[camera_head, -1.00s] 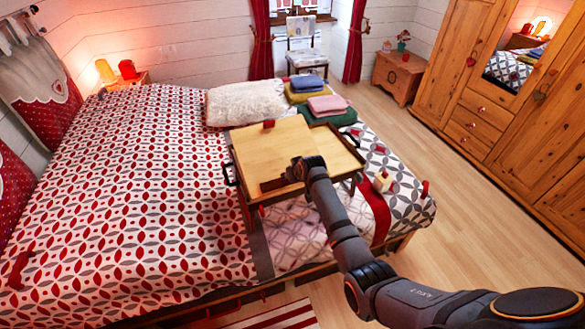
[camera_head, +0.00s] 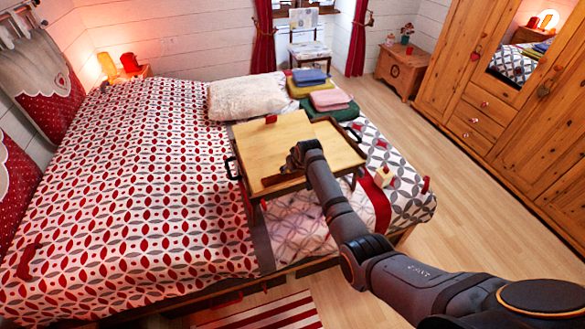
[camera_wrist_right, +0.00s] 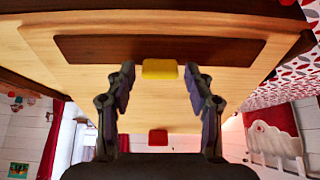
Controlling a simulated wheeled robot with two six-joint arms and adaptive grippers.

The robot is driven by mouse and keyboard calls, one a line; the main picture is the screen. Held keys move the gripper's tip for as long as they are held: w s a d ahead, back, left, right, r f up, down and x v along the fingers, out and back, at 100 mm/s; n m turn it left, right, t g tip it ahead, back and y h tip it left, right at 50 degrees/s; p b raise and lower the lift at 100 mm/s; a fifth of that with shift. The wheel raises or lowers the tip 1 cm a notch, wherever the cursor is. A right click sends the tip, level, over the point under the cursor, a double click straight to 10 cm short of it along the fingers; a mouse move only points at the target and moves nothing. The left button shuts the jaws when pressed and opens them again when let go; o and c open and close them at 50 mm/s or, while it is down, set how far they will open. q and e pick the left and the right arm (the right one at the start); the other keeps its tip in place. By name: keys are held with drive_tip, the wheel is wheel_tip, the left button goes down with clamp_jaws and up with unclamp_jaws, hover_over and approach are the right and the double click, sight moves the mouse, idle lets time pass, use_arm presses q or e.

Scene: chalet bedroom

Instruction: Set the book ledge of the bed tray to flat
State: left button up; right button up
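The bed tray (camera_head: 352,153) stands on the bed. Its book ledge is a pale wooden panel (camera_head: 262,147) that looks tilted rather than level with the tray top. A dark strip (camera_head: 279,179) runs along the panel's near edge and also shows in the right wrist view (camera_wrist_right: 160,49). A red tab (camera_head: 271,119) sits at the far edge. My right gripper (camera_head: 297,158) is over the panel's near part. In the right wrist view its fingers (camera_wrist_right: 161,78) are open on either side of a yellow block (camera_wrist_right: 160,69), with small gaps. My left gripper is out of view.
Folded clothes (camera_head: 325,97) and a white pillow (camera_head: 247,96) lie beyond the tray. A cream block (camera_head: 383,177) and a red piece (camera_head: 426,185) are on the bed right of it. A wardrobe (camera_head: 520,110) stands at the right, with clear floor between.

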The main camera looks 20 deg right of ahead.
drive_tip(key=v, duration=1.2)
idle(0.3)
drive_tip(key=s+d+f+g, duration=0.1)
drive_tip(key=s+f, duration=0.5)
drive_tip(key=f, duration=0.6)
drive_tip(key=s+d+f+g+h, duration=0.1)
drive_tip(key=s+f, duration=0.5)
drive_tip(key=f, duration=0.5)
drive_tip(key=s+d+f+g, duration=0.15)
drive_tip(key=s+f, duration=0.45)
drive_tip(key=f, duration=0.6)
drive_tip(key=s+d+f, duration=0.1)
drive_tip(key=s+f, duration=0.4)
drive_tip(key=s, duration=0.6)
drive_tip(key=s+d+f+g, duration=0.1)
drive_tip(key=s+f, duration=0.4)
drive_tip(key=s, duration=0.7)
drive_tip(key=s+d+f+g, duration=0.1)
drive_tip(key=s+f, duration=0.4)
drive_tip(key=s, duration=0.7)
drive_tip(key=shift+d+m+h, duration=0.3)
drive_tip(key=shift+d+m, duration=0.1)
drive_tip(key=shift+d, duration=0.25)
